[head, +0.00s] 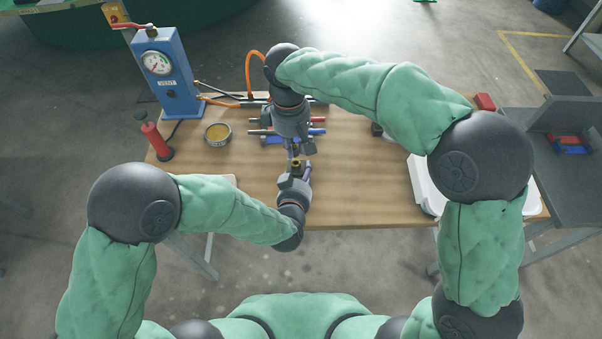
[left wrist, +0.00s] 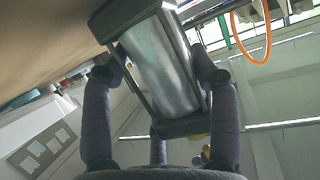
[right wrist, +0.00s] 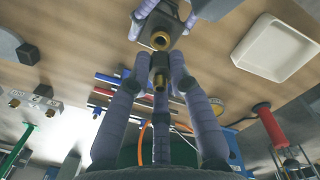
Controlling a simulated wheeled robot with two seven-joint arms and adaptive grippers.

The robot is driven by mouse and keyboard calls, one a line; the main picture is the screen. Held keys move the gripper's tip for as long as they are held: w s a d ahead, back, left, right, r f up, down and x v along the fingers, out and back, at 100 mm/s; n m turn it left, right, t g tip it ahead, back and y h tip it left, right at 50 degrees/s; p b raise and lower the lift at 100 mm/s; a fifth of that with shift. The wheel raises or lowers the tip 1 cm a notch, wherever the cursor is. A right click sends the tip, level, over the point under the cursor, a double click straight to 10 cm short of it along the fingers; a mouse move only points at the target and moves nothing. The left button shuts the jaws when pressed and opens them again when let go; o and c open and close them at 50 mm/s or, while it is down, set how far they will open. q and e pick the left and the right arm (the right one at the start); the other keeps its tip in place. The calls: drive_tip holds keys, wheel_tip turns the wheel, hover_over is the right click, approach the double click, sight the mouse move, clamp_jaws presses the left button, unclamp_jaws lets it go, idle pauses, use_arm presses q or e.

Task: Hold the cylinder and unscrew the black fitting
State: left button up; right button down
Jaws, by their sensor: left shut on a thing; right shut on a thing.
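The silver cylinder (left wrist: 160,65) with dark end caps lies between the fingers of my left gripper (head: 294,181), which is shut on it above the table's front part. Its brass port (right wrist: 160,40) faces my right gripper, and its dark opening shows in the right wrist view. My right gripper (head: 296,149) is shut on the black fitting (right wrist: 159,64), which has a brass end (right wrist: 161,82) between the fingers. The fitting looks just apart from the port, though the two overlap in the right wrist view. In the head view the fingers hide the fitting.
A blue gauge stand (head: 180,95) with an orange hose (head: 249,72) stands at the back left. A red hand pump (head: 156,141) and a small bowl (head: 217,133) are at the left. Red and blue rods (head: 262,131) lie behind my grippers. A white tray (head: 424,190) is at the right.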

use_arm(q)
drive_tip(key=shift+s+f, duration=0.25)
drive_tip(key=shift+f, duration=0.15)
use_arm(e)
drive_tip(key=shift+r, duration=3.5)
use_arm(q)
drive_tip(key=o, duration=1.5)
drive_tip(key=shift+o, duration=0.6)
drive_tip(key=shift+w+r, duration=0.1)
drive_tip(key=shift+w, duration=0.05)
drive_tip(key=shift+r, duration=0.15)
drive_tip(key=shift+r, duration=0.1)
